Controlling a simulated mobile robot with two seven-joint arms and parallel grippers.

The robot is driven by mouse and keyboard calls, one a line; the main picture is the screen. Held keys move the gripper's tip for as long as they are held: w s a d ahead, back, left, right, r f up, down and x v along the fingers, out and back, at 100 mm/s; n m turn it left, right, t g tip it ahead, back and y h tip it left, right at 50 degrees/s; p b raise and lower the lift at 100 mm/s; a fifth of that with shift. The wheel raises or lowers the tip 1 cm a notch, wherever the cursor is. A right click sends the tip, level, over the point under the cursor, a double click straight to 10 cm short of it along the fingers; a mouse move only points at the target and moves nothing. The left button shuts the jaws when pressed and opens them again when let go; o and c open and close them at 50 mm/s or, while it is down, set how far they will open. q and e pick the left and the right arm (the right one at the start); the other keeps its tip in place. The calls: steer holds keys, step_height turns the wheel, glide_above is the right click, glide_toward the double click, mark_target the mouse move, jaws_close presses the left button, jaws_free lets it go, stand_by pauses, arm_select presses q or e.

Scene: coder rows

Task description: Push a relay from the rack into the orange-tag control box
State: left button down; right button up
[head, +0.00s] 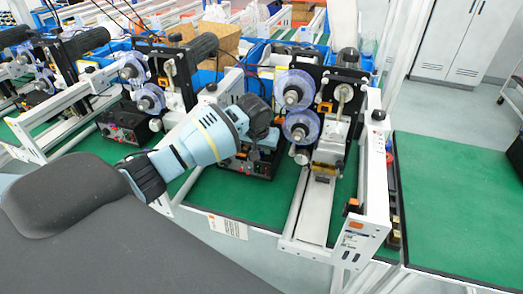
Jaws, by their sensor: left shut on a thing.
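My left gripper (262,133) reaches in from the left and is shut on a small relay, mostly hidden by the dark fingers. It is just above and in front of a black control box (247,166) with red lights on its face, on the green mat. I cannot tell whether the relay touches the box. My right gripper is not in view.
A coding machine with blue-clear reels (295,88) stands right of the gripper, with a white rail frame (318,205) and an orange switch (352,206). Another black box (125,128) stands at the left. The green bench (455,200) at the right is clear.

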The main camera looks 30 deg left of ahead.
arm_select(q)
steer(key=shift+f, duration=0.35)
stand_by(0.7)
steer(key=c, duration=1.1)
jaws_free()
steer(key=shift+c, duration=0.2)
steer(key=shift+s+r, duration=0.1)
steer(key=shift+r, duration=0.35)
steer(key=v, duration=0.6)
steer(key=shift+s+r, duration=0.15)
steer(key=shift+r, duration=0.2)
